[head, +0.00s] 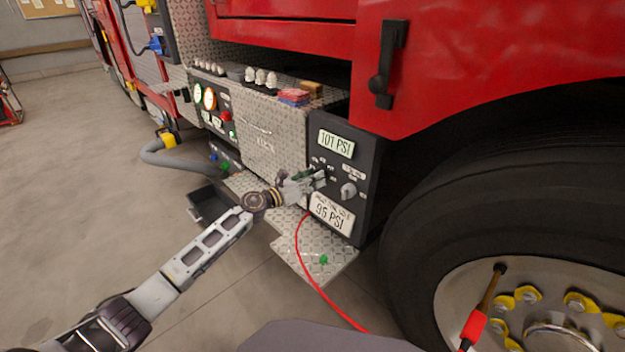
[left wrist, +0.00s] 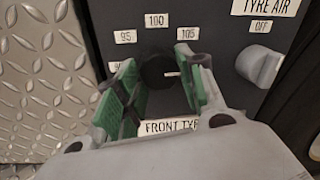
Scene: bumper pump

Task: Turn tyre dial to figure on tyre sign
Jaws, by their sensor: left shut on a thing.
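The tyre dial (left wrist: 157,72) is a round black knob with a white pointer mark, in the left wrist view. The mark points to the right; labels 95, 100 and 105 sit around the dial's top. My left gripper (head: 317,178) is shut on the dial, with green-padded fingers (left wrist: 157,88) on both sides of it. In the head view the hand hides the dial. The tyre sign (head: 331,213) below reads 95 PSI; its top line shows partly as "FRONT TY" in the wrist view. The display (head: 336,143) above reads 101 or 107 PSI. My right gripper is out of view.
A grey TYRE AIR knob (left wrist: 259,66) stands right of the dial, near an OFF label. The big tyre (head: 430,215) is close on the right. A treadplate step (head: 310,258) juts out beneath.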

